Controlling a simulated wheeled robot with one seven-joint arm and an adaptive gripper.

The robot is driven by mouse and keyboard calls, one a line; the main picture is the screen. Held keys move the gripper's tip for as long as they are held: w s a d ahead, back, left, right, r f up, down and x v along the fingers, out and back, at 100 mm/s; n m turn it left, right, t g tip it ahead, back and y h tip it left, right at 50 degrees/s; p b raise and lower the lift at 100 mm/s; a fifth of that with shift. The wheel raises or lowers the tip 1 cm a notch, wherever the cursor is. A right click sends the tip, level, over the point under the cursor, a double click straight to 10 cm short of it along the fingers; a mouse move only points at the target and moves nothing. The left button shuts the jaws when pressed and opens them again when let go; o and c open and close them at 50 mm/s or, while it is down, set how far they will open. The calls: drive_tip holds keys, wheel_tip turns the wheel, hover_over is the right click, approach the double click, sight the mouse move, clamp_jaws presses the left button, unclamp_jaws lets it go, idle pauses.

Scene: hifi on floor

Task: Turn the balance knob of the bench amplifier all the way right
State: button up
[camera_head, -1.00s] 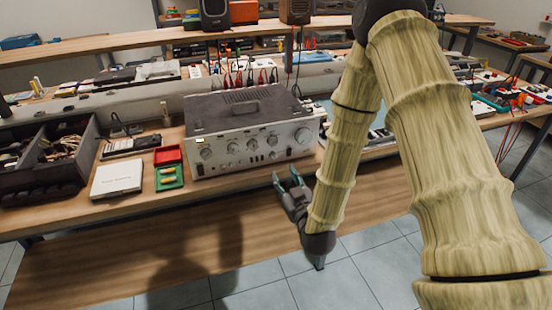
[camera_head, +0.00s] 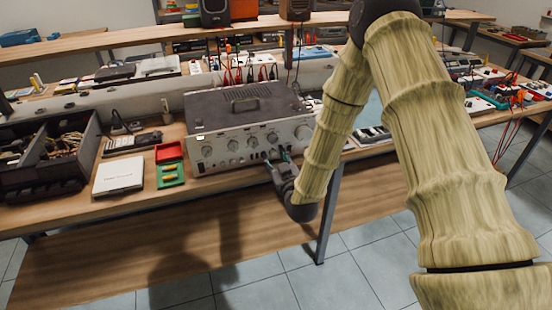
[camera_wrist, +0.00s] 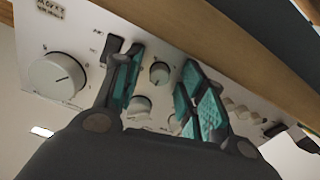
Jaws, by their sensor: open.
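The bench amplifier (camera_head: 235,106) stands on the workbench, its silver front facing me, with a row of round knobs and a larger knob (camera_head: 303,133) at the right end. My gripper (camera_head: 277,157) is open just in front of the lower right part of that front. In the wrist view my gripper (camera_wrist: 163,86) has its two teal-padded fingers apart. A small knob (camera_wrist: 159,72) shows between the fingers, with another small knob (camera_wrist: 139,106) nearby. The large knob (camera_wrist: 57,76) is to their left. I cannot read which knob is balance, nor see any finger contact.
A white box (camera_head: 118,177) and red and green trays (camera_head: 170,175) lie left of the amplifier. The space before the bench edge is open.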

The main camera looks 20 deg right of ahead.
clamp_jaws()
